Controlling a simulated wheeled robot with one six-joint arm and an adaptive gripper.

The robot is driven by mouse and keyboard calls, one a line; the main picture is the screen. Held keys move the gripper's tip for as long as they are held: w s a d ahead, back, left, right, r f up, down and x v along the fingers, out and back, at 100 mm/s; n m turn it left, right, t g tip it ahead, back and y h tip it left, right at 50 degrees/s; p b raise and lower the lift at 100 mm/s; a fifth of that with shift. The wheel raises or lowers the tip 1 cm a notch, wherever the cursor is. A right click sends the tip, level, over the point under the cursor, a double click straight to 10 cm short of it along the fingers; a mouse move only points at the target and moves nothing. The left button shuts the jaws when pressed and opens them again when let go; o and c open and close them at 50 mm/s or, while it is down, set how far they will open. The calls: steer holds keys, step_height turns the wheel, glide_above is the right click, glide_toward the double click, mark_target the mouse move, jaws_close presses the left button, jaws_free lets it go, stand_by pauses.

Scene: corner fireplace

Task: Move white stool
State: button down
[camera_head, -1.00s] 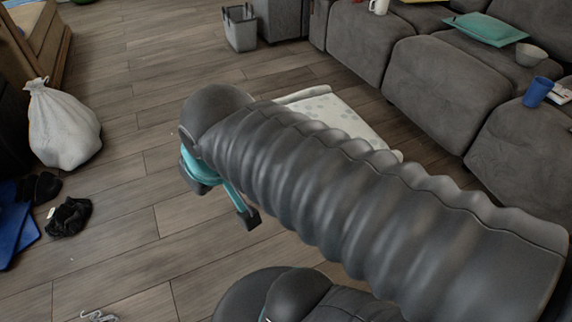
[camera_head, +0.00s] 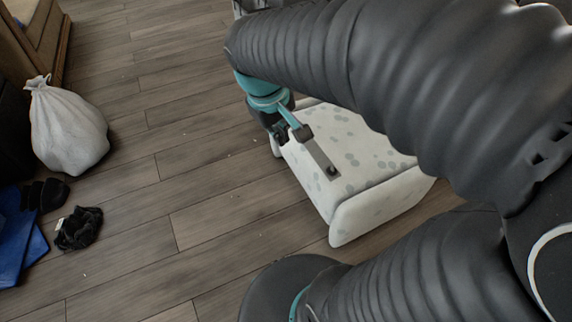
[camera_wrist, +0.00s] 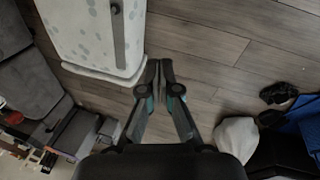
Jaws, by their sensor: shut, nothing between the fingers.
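The white stool (camera_head: 357,158) with grey spots stands on the floor under my arm in the head view. Part of its far and right side is hidden by my arm. A grey metal strip (camera_head: 318,155) runs along its top. My gripper (camera_head: 292,134) is at the stool's left edge. In the wrist view the stool (camera_wrist: 90,40) fills the upper left, and my gripper (camera_wrist: 160,76) has its fingers together and empty, just right of the stool's end. Whether the fingertips touch the stool, I cannot tell.
A white tied bag (camera_head: 68,130) stands on the floor at left. Black slippers (camera_head: 78,228) and a blue mat (camera_head: 22,245) lie near it. The wooden floor between them and the stool is clear. A grey sofa (camera_wrist: 30,85) shows at left in the wrist view.

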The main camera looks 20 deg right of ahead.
steer(key=w+d+f+n+g+h+b, duration=0.1)
steer(key=w+f+n+g+h, duration=0.2)
steer(key=w+f, duration=0.65)
steer(key=w+d+f+n+g+h+b, duration=0.15)
steer(key=w+f+n+h, duration=0.45)
steer(key=f, duration=0.6)
steer(key=n+t+h+b, duration=0.1)
steer(key=n+t+h, duration=0.3)
steer(key=n+h, duration=0.3)
glide_toward(301, 180)
steer(key=d, duration=0.3)
steer(key=d+p, duration=0.1)
steer(key=d, duration=0.3)
steer(key=shift+w+d+r, duration=0.1)
steer(key=shift+r, duration=0.15)
